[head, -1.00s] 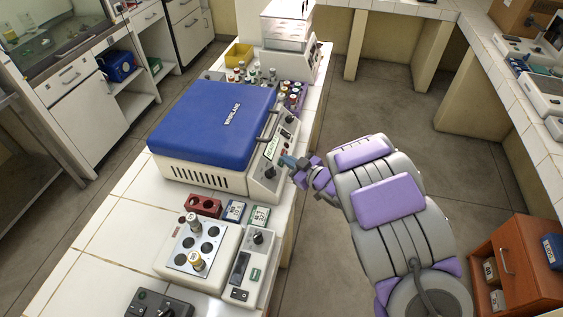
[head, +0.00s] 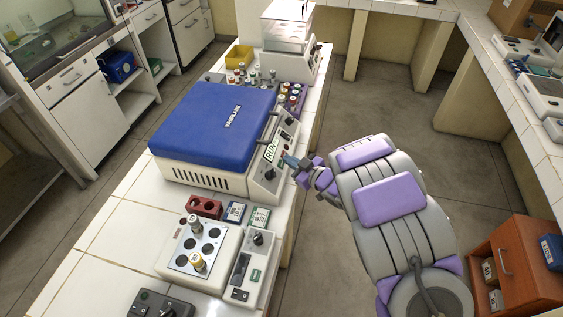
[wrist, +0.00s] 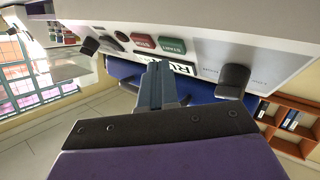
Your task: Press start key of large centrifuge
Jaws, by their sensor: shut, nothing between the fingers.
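The large centrifuge (head: 213,125) has a blue lid, which is closed, and a pale body on the bench. Its sloped front panel carries a display (head: 271,150) reading RUN; part of the display (wrist: 182,68) also shows in the wrist view. A green START key (wrist: 172,46) and a red STOP key (wrist: 144,41) sit side by side on the panel. My gripper (head: 290,161) is shut and empty, close in front of the panel. In the wrist view its fingertips (wrist: 158,66) are just short of the green key and partly cover the display. I cannot tell whether they touch the panel.
A black knob (wrist: 234,80) sticks out beside the display. A red block (head: 204,207), small labelled boxes and a heating block unit (head: 198,247) stand nearer on the bench. Tube racks (head: 290,97) stand behind the centrifuge. Open floor lies to the right.

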